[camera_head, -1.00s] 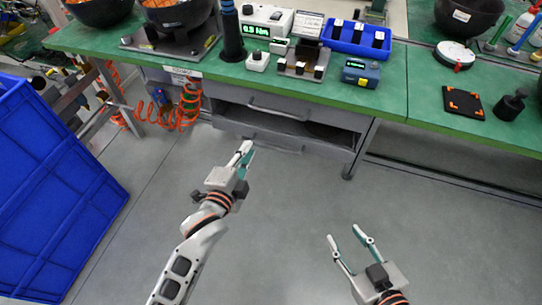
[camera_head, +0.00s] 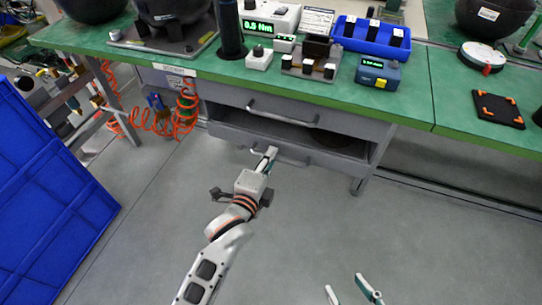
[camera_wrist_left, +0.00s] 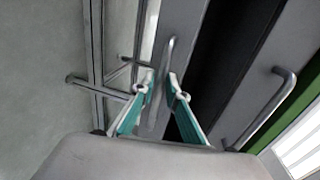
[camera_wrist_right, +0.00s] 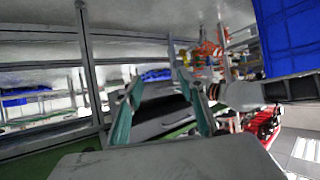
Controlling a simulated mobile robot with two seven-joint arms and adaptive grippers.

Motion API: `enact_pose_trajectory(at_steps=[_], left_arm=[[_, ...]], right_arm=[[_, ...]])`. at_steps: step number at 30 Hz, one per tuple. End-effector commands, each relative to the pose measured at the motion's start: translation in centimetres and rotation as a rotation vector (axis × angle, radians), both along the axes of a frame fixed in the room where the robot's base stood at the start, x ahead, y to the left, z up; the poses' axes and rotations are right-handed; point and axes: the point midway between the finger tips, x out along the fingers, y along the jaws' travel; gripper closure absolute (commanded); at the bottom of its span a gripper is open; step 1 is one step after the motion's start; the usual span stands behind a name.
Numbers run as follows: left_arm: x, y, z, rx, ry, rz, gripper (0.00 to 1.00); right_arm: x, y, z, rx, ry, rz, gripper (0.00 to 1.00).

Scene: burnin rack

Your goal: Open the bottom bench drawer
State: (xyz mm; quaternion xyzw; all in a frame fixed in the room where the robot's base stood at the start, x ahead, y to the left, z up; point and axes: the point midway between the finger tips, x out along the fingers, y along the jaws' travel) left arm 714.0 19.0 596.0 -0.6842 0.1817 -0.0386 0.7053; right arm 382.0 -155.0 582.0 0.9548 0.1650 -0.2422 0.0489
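The bottom bench drawer (camera_head: 250,137) is a grey front low under the green bench, with a bar handle (camera_head: 295,159). A dark gap shows above its front. My left gripper (camera_head: 267,154) is at this handle, in front of the drawer. In the left wrist view the fingertips (camera_wrist_left: 160,82) are apart, one on each side of the bar handle (camera_wrist_left: 170,58); contact is not clear. The upper drawer's handle (camera_head: 282,115) is above and also shows in the left wrist view (camera_wrist_left: 268,108). My right gripper (camera_head: 346,286) is open and empty, low in the head view.
The green bench top (camera_head: 410,95) holds a blue tray (camera_head: 368,37), a small blue meter (camera_head: 377,73) and other devices. A large blue crate (camera_head: 45,205) stands at left. Orange coiled hose (camera_head: 185,110) hangs left of the drawers. The floor in front is clear.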

Motion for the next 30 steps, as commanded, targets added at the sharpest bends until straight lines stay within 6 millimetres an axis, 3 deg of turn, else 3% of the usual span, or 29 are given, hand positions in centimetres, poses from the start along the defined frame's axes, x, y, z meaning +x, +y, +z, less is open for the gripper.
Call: enact_pose_trajectory(at_steps=[11,12,13,20,26,30], left_arm=[[0.6,-0.2,0.0,0.001,-0.001,0.0,0.86],[0.6,-0.2,0.0,0.001,-0.001,0.0,0.96],[0.6,-0.2,-0.1,0.0,0.0,0.0,1.0],[0.5,-0.1,0.0,0.0,-0.001,0.0,1.0],[-0.5,0.2,0.3,0.002,-0.004,-0.001,1.0],[-2.2,0.8,0.7,0.003,-0.007,-0.001,1.0]], right_arm=[[0.2,0.2,0.2,0.009,-0.005,-0.001,0.6],[0.2,0.2,0.2,0.009,-0.005,-0.001,0.6],[0.2,0.2,0.3,0.009,-0.005,-0.001,0.6],[0.2,0.2,0.3,0.009,-0.007,-0.001,0.6],[0.8,-0.1,1.3,-0.002,-0.027,-0.002,0.6],[0.9,-0.9,1.5,-0.035,-0.03,-0.001,0.6]])
